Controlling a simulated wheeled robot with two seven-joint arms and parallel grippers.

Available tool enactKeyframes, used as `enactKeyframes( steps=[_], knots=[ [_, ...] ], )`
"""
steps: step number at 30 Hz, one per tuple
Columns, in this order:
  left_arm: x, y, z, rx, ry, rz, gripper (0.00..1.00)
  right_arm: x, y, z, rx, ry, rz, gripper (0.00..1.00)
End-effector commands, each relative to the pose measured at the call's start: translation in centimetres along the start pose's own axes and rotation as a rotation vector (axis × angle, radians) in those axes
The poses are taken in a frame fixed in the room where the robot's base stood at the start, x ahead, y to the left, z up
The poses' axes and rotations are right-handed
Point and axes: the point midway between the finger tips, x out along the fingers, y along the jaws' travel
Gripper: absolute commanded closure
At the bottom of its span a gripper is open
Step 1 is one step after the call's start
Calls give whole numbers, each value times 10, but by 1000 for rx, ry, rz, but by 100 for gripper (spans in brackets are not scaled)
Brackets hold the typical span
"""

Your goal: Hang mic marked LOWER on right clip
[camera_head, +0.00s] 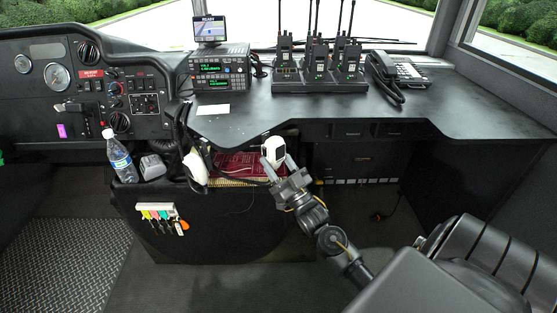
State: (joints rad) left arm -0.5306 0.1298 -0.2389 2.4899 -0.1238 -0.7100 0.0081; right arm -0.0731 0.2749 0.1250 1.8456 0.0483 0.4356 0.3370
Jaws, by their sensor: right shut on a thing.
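My right gripper (279,164) reaches in from the lower right, below the front edge of the dash. It is shut on a white mic (273,149) with a dark part, holding it in front of a red panel or booklet. Any marking on this mic is too small to read. Another white, elongated mic-like piece (196,166) hangs on the console front to the left, among dark cables. I cannot make out the right clip. My left gripper is not in view.
A water bottle (119,156) and a grey box (153,167) stand left of the cables. Colored key tags (160,212) hang below. A radio unit (220,70), charging handheld radios (319,62) and a telephone (397,72) stand on the dash. A black seat (485,258) fills the lower right.

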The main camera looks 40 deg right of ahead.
Motion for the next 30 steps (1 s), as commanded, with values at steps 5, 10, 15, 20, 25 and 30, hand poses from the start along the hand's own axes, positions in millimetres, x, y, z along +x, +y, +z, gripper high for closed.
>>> enactKeyframes(
  steps=[5, 10, 15, 20, 25, 30],
  knots=[
    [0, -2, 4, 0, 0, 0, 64, -4, 0, 5, 0, 1, 0, 68],
    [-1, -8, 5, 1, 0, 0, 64, -5, 0, 6, 0, 1, 0, 68],
    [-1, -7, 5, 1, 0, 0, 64, -5, 0, 6, 0, 1, 0, 68],
    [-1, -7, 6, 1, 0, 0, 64, -6, 0, 7, 0, 1, 0, 68],
    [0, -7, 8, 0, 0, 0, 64, -8, 0, 11, 0, 0, 0, 68],
    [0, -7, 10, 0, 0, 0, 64, -11, 0, 14, 0, 0, 0, 68]
  ],
)
